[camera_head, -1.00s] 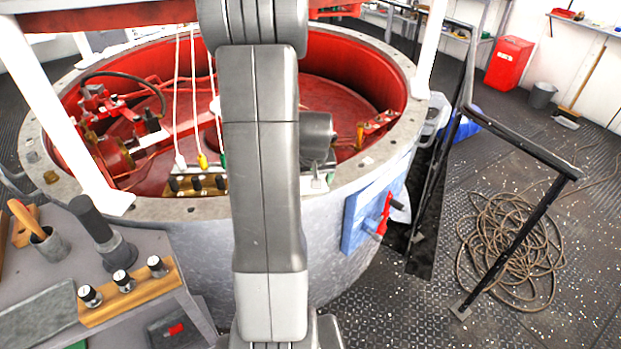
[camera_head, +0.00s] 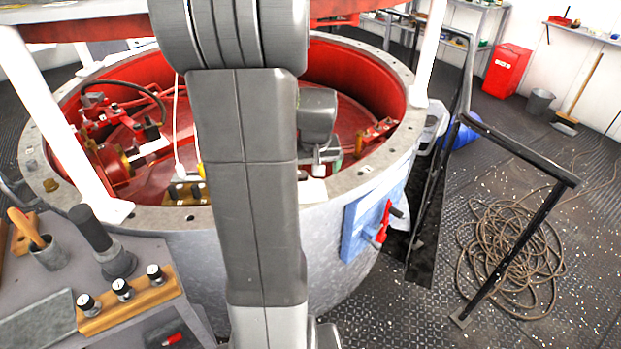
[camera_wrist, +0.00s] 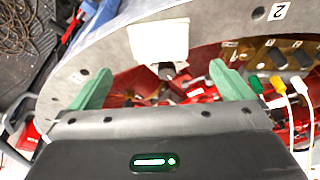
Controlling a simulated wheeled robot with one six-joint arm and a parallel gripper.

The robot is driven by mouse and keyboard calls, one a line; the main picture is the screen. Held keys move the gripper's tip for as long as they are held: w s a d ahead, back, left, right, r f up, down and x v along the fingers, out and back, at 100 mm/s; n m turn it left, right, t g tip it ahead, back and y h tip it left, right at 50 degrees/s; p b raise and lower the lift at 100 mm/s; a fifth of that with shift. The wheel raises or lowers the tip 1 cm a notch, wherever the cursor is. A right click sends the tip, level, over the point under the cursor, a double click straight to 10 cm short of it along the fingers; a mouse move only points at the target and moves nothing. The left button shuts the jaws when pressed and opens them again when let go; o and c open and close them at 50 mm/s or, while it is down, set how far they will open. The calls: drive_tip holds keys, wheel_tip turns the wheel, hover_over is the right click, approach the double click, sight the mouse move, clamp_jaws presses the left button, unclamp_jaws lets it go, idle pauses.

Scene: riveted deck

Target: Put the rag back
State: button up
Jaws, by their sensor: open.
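A pale, cream-white cloth that looks like the rag (camera_wrist: 158,40) lies flat against the grey rim of the big round tank in the wrist view. In the head view a small white patch of it (camera_head: 312,190) shows on the near rim, partly hidden by my arm. My gripper (camera_wrist: 163,88) is open, its two green fingers spread wide on either side of the cloth's lower edge, with nothing between them that I can see held. A dark round peg-like part (camera_wrist: 167,71) shows just below the cloth. In the head view my gripper is mostly hidden behind my arm.
The grey tank rim (camera_head: 350,185) surrounds a red interior with pipes. Plugged cables (camera_wrist: 278,88) stand close right of my fingers. A blue panel with a red handle (camera_head: 384,222) is on the tank's side. A black railing (camera_head: 520,150) and coiled rope (camera_head: 510,255) are at right.

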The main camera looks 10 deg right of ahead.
drive_tip(key=shift+v, duration=1.65)
